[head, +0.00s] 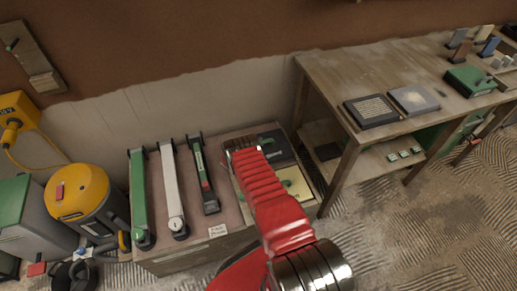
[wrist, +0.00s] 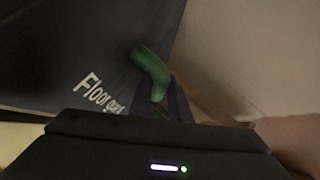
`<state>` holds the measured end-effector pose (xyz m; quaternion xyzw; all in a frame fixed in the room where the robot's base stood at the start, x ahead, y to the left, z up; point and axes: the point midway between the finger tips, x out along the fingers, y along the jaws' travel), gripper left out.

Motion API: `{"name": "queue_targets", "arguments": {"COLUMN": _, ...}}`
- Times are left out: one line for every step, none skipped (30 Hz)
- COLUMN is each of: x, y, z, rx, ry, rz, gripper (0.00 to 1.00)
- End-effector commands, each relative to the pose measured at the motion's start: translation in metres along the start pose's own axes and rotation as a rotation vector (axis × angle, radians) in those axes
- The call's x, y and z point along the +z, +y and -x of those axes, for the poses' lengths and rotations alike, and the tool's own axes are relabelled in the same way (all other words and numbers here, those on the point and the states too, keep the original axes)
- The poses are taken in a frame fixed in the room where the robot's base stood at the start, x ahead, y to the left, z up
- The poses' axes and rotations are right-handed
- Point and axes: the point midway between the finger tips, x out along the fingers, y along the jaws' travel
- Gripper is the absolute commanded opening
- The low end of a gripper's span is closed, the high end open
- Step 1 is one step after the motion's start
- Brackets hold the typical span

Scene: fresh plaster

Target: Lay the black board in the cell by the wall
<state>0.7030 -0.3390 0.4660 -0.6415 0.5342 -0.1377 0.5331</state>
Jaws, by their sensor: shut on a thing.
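The black board (head: 283,153) is over the far, wall-side part of the low bench, with a dark green handle on it. In the wrist view the black board (wrist: 75,45) fills the upper left, its white "Floor guard" lettering tilted. My gripper (wrist: 165,103) is shut on its green handle (wrist: 150,72). In the head view my gripper (head: 242,146) is at the board's left edge, partly behind my red arm. A yellowish board (head: 296,184) lies in the nearer cell. The far cell is mostly covered; I cannot tell whether the black board touches its floor.
Green (head: 139,200), white (head: 172,190) and black (head: 204,175) long tools lie on the bench left of my gripper. The worktable (head: 335,75) stands close on the right. A yellow-topped vacuum (head: 78,195) stands left. Bare wall rises behind.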

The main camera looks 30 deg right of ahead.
Motion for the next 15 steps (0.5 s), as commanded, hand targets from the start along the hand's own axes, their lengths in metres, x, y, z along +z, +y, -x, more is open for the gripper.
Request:
{"name": "queue_targets", "arguments": {"x": 0.000, "y": -0.001, "z": 0.000, "rx": -0.002, "ry": 0.001, "rz": -0.001, "gripper": 0.00}}
{"name": "queue_targets", "arguments": {"x": 0.000, "y": -0.001, "z": 0.000, "rx": -0.002, "ry": 0.001, "rz": -0.001, "gripper": 0.00}}
{"name": "queue_targets", "arguments": {"x": 0.001, "y": 0.000, "z": -0.001, "rx": -0.002, "ry": 0.001, "rz": -0.001, "gripper": 0.00}}
{"name": "queue_targets", "arguments": {"x": 0.001, "y": 0.002, "z": -0.001, "rx": -0.002, "ry": 0.001, "rz": -0.001, "gripper": 0.00}}
{"name": "queue_targets", "arguments": {"x": 0.002, "y": 0.003, "z": -0.002, "rx": -0.002, "ry": 0.001, "rz": -0.001, "gripper": 0.00}}
{"name": "queue_targets", "arguments": {"x": 0.003, "y": 0.005, "z": -0.003, "rx": -0.002, "ry": 0.001, "rz": -0.001, "gripper": 0.00}}
{"name": "queue_targets", "arguments": {"x": 0.004, "y": 0.007, "z": -0.004, "rx": -0.002, "ry": 0.001, "rz": -0.001, "gripper": 0.00}}
{"name": "queue_targets", "arguments": {"x": 0.004, "y": 0.010, "z": -0.005, "rx": -0.002, "ry": 0.001, "rz": -0.001, "gripper": 0.00}}
{"name": "queue_targets", "arguments": {"x": 0.006, "y": 0.013, "z": -0.006, "rx": -0.002, "ry": 0.001, "rz": -0.001, "gripper": 0.00}}
{"name": "queue_targets", "arguments": {"x": 0.007, "y": 0.015, "z": -0.007, "rx": -0.003, "ry": 0.001, "rz": -0.001, "gripper": 0.00}}
{"name": "queue_targets", "arguments": {"x": 0.008, "y": 0.018, "z": -0.009, "rx": -0.002, "ry": 0.001, "rz": 0.000, "gripper": 0.00}}
{"name": "queue_targets", "arguments": {"x": 0.010, "y": 0.020, "z": -0.010, "rx": -0.003, "ry": 0.000, "rz": -0.001, "gripper": 0.00}}
{"name": "queue_targets", "arguments": {"x": 0.011, "y": 0.022, "z": -0.011, "rx": -0.002, "ry": 0.000, "rz": -0.001, "gripper": 0.00}}
{"name": "queue_targets", "arguments": {"x": 0.012, "y": 0.024, "z": -0.012, "rx": -0.002, "ry": 0.000, "rz": -0.001, "gripper": 0.00}}
{"name": "queue_targets", "arguments": {"x": 0.013, "y": 0.026, "z": -0.013, "rx": -0.002, "ry": 0.000, "rz": -0.001, "gripper": 0.00}}
